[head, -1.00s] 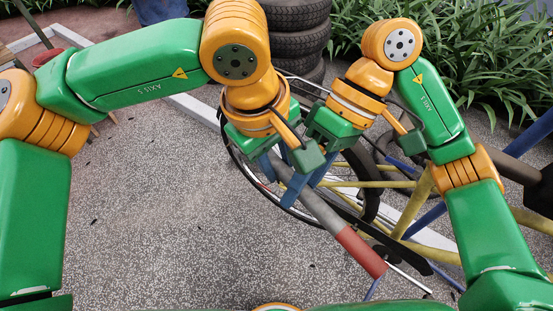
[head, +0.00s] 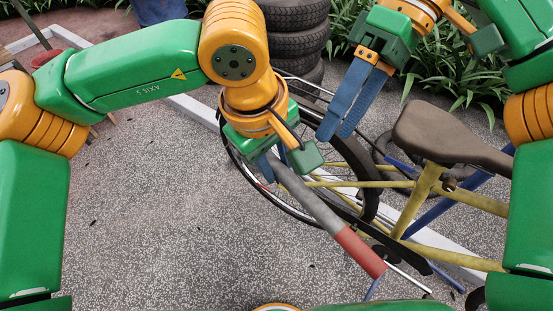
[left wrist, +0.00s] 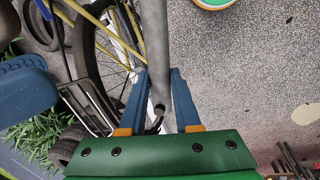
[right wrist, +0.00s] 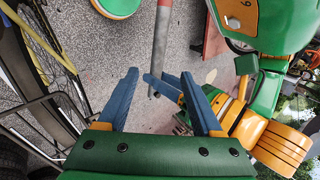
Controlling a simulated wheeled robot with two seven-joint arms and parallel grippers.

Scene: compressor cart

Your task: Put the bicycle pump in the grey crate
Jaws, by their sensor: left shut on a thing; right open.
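The bicycle pump (head: 313,205), a long grey tube with a red end, slants in front of the bicycle in the head view. My left gripper (head: 272,164) is shut on its upper grey end; the red end points down and right. In the left wrist view the pump (left wrist: 155,40) runs between the blue fingers (left wrist: 158,78). My right gripper (head: 335,137) is open and empty, apart from the pump, above the rear wheel. In the right wrist view the pump (right wrist: 160,45) lies beyond its open fingers (right wrist: 160,76). I cannot make out the grey crate in any view.
A yellow-framed bicycle (head: 418,203) with a dark saddle (head: 445,137) stands just right of the pump. A tyre stack (head: 295,35) and plants (head: 475,65) are behind. A white rail (head: 195,108) crosses the ground. Speckled ground (head: 175,215) at left is open.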

